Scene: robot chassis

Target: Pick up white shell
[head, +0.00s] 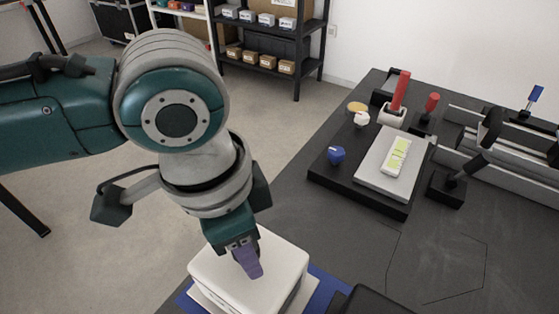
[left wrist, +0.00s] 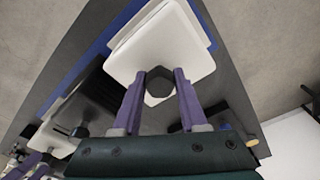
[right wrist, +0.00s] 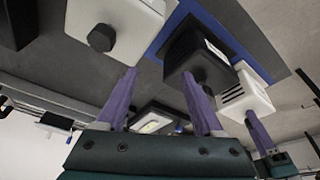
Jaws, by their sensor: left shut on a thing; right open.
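The white shell (head: 262,262) is a box with rounded edges at the bottom of the head view. It fills the top of the left wrist view (left wrist: 180,35), with a dark knob (left wrist: 159,84) on its face. My left gripper (head: 249,262) is at the shell's top; its purple fingers (left wrist: 158,92) are on both sides of the knob, shut on it. The shell appears to be over a blue mat (head: 325,286); whether it touches is unclear. A white slotted box beside the left gripper in the right wrist view (right wrist: 245,94) looks like the same shell. My right gripper (right wrist: 160,98) is open and empty.
A black box with a knob (right wrist: 197,62) is beside the shell. Another white part with a black knob (right wrist: 122,22) is farther left in that view. On the table, a black tray (head: 330,177) carries a blue knob (head: 337,155) and a grey plate (head: 372,172).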

